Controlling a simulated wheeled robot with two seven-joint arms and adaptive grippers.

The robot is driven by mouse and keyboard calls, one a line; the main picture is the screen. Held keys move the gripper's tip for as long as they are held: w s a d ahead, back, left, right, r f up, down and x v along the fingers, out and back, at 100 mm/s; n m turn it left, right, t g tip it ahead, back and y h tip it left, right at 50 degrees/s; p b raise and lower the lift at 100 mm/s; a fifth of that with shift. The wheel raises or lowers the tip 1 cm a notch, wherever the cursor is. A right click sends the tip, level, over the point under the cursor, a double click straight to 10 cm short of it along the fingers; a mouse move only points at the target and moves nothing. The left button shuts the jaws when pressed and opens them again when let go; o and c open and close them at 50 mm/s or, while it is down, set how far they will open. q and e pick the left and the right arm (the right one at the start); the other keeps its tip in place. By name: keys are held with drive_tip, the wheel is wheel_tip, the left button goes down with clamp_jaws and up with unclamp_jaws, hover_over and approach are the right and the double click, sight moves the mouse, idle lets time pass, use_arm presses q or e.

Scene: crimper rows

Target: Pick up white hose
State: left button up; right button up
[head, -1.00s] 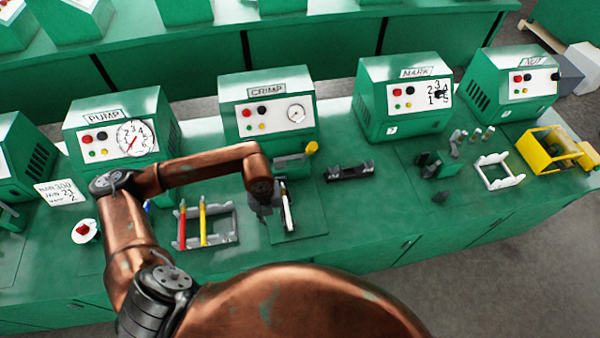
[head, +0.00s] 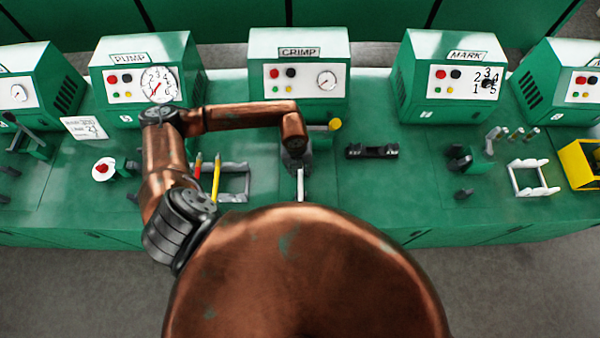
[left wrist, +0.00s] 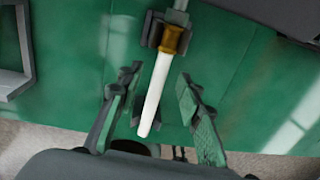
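The white hose (head: 300,184) is in front of the CRIMP machine (head: 299,75). In the left wrist view, the white hose (left wrist: 155,92) has a brass end fitting (left wrist: 175,40) that sits in a dark grey holder (left wrist: 152,30). My left gripper (head: 297,160) is over it, partly hidden by its own arm in the head view. In the left wrist view, my left gripper (left wrist: 157,82) has its fingers spread on both sides of the hose, with gaps showing on each side. My right gripper is in neither view.
A grey rack (head: 234,168) with a red hose (head: 198,168) and a yellow hose (head: 216,180) stands just left. A black fixture (head: 371,151) lies to the right. The PUMP (head: 148,82) and MARK (head: 452,80) machines flank the CRIMP machine.

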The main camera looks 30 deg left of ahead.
use_arm(q)
drive_tip(key=shift+w+f, duration=0.1)
drive_tip(key=shift+f, duration=0.3)
drive_tip(key=shift+c, duration=0.2)
clamp_jaws()
